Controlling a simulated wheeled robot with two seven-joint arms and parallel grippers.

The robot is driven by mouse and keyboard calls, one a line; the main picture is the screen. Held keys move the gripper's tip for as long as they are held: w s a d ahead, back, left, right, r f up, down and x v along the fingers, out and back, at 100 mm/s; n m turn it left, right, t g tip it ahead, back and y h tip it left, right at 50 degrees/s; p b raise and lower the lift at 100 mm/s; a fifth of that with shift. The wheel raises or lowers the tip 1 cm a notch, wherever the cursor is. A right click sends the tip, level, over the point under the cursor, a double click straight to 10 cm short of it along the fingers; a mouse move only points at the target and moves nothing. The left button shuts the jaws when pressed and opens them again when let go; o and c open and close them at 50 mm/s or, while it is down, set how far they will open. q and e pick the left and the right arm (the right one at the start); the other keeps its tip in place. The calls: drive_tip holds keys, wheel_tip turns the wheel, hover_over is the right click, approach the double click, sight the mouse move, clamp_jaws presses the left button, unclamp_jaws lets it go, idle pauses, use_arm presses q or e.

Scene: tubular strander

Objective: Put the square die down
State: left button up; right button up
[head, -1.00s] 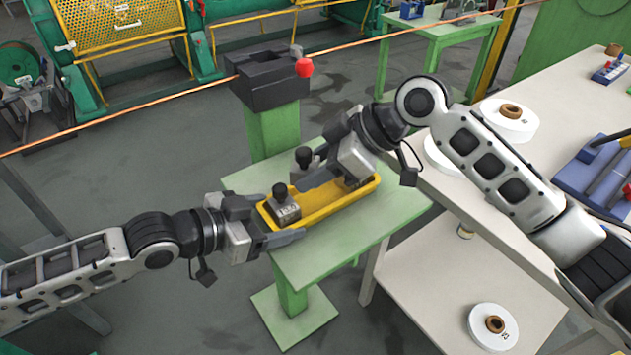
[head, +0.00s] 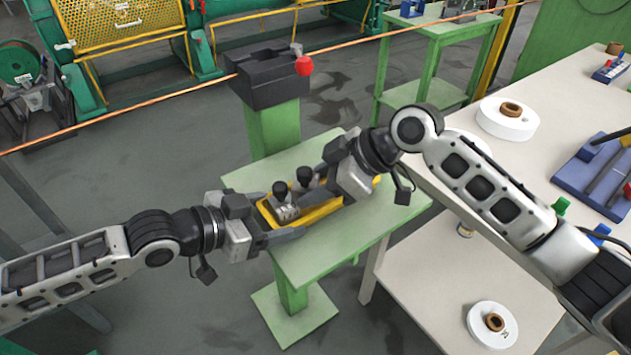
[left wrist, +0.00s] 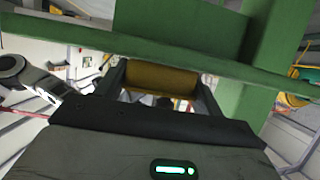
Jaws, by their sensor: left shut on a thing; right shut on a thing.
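A yellow tray (head: 322,213) lies along the small green table (head: 300,262). My left gripper (head: 274,217) is shut on its left end. In the left wrist view the yellow tray end (left wrist: 160,77) sits between the two fingers. A grey die with a black knob and a label (head: 287,212) stands in the tray's left part. My right gripper (head: 318,186) is shut on a second black-knobbed die (head: 304,176), taken as the square die, just behind the first. Its body is mostly hidden, so I cannot tell whether it touches the tray.
A black box with a red knob (head: 303,66) tops a green post behind the table. A copper-coloured wire (head: 130,103) crosses behind. A pale workbench (head: 450,165) with white spools (head: 507,118) and a blue rack (head: 597,178) stands at the right. The table's front right is clear.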

drive_tip(key=o, duration=1.4)
drive_tip(key=shift+s+f, duration=0.1)
drive_tip(key=shift+f, duration=0.2)
drive_tip(key=shift+c, duration=0.2)
drive_tip(key=shift+r, duration=0.1)
drive_tip(key=shift+r, duration=0.4)
drive_tip(key=v, duration=1.2)
drive_tip(key=shift+r, duration=0.2)
use_arm(q)
drive_tip(key=o, duration=1.1)
